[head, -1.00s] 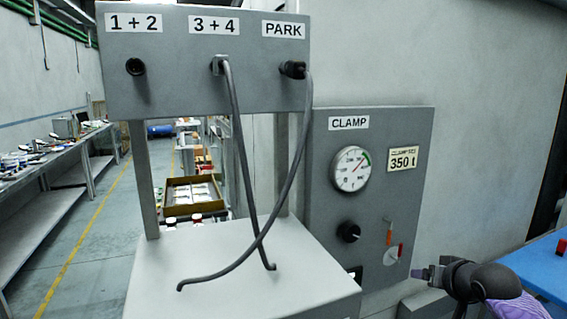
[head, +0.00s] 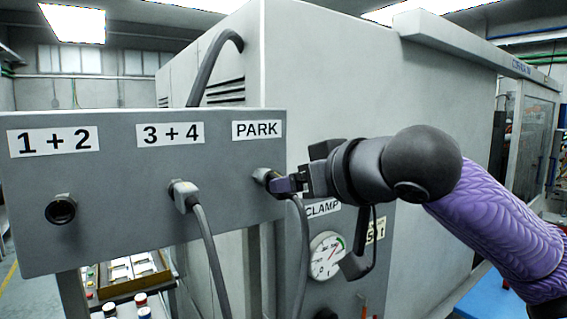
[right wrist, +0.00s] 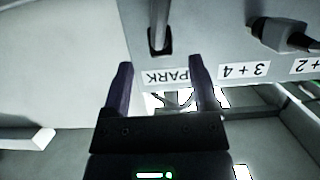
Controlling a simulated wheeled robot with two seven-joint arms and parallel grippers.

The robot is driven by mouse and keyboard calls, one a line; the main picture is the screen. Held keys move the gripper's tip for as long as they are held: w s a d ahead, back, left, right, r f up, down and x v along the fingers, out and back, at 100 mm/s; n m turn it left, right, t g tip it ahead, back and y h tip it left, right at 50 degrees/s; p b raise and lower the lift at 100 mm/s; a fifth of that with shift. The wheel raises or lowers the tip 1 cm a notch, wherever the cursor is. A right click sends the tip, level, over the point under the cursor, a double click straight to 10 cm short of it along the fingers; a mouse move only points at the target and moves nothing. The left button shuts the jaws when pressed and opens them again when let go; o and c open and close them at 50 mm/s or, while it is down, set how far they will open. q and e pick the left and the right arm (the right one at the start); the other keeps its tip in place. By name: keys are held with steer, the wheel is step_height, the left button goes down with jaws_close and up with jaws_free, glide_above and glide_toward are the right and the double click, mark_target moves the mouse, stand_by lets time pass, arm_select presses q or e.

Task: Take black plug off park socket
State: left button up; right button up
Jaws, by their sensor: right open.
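The black plug (head: 264,175) sits in the park socket under the PARK label (head: 257,130), at the right end of the grey panel (head: 110,190). Its grey cable (head: 302,260) hangs down. My right gripper (head: 283,184) is open with its fingertips close to the plug and partly hiding it in the head view. In the right wrist view the picture is upside down: the black plug (right wrist: 160,44) lies beyond the fingertips, between their lines, and my right gripper (right wrist: 163,75) has nothing between its fingers. I cannot tell whether a finger touches the plug. My left gripper is not in view.
A grey plug (head: 184,193) sits in the 3 + 4 socket with its cable hanging down. The 1 + 2 socket (head: 61,209) is empty. The clamp gauge (head: 327,255) is behind and below my right gripper. A large machine (head: 350,80) stands behind.

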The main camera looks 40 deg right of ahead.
mark_target(283, 199)
steer(key=p+x, duration=0.2)
steer(key=x, duration=0.2)
steer(key=shift+w, duration=0.45)
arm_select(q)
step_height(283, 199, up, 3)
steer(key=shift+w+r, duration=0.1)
arm_select(e)
steer(key=shift+w+f, duration=0.1)
steer(key=shift+f, duration=0.1)
jaws_close()
steer(key=shift+s+b, duration=0.3)
steer(key=shift+b, duration=0.25)
steer(key=shift+s+a+b, duration=0.15)
steer(key=shift+s+b, duration=1.2)
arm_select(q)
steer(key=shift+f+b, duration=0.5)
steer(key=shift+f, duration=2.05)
arm_select(e)
steer(key=shift+s, duration=0.7)
